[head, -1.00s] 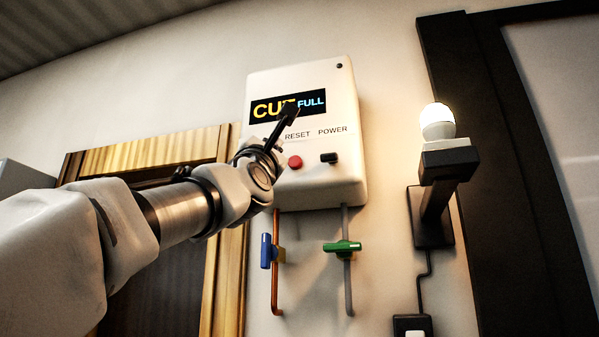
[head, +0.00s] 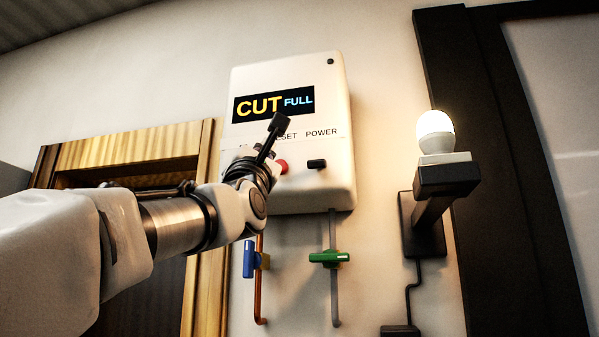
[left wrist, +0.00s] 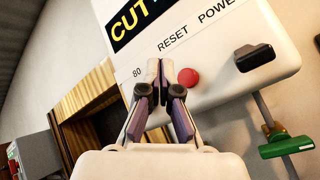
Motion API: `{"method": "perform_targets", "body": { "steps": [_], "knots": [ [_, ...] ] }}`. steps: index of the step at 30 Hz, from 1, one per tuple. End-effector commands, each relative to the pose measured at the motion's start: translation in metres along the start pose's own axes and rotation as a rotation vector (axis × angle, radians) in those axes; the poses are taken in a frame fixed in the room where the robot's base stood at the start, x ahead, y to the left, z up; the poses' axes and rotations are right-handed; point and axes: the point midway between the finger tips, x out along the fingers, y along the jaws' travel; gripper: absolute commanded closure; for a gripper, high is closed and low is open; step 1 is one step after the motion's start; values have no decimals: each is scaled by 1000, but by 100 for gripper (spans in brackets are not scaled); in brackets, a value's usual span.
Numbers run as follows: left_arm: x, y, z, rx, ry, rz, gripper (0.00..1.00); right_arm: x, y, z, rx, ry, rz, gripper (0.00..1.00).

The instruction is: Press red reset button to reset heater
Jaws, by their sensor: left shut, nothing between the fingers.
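The white heater box (head: 335,185) hangs on the wall, its display (head: 274,104) reading CUT in yellow and FULL in blue. My right gripper is in neither view.
A black power switch (head: 317,164) sits right of the button. Below the box are a blue valve handle (head: 249,259) and a green valve handle (head: 329,258) on pipes. A lit bulb (head: 435,132) stands on a wall bracket at right. A wooden frame (head: 130,149) is at left.

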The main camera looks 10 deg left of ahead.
Motion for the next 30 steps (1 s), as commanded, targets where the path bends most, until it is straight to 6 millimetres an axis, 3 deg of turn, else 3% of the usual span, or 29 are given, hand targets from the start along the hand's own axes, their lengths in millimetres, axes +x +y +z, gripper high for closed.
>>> {"method": "perform_targets", "body": {
  "steps": [1,4,12,30],
  "knots": [
    [11,-1,0,0,3,-2,100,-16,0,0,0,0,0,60],
    [20,-8,-7,1,3,-4,100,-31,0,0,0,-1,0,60],
    [32,-23,-23,-1,0,-1,100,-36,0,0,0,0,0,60],
    [32,-25,-25,0,0,-1,100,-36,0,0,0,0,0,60]
  ]
}}
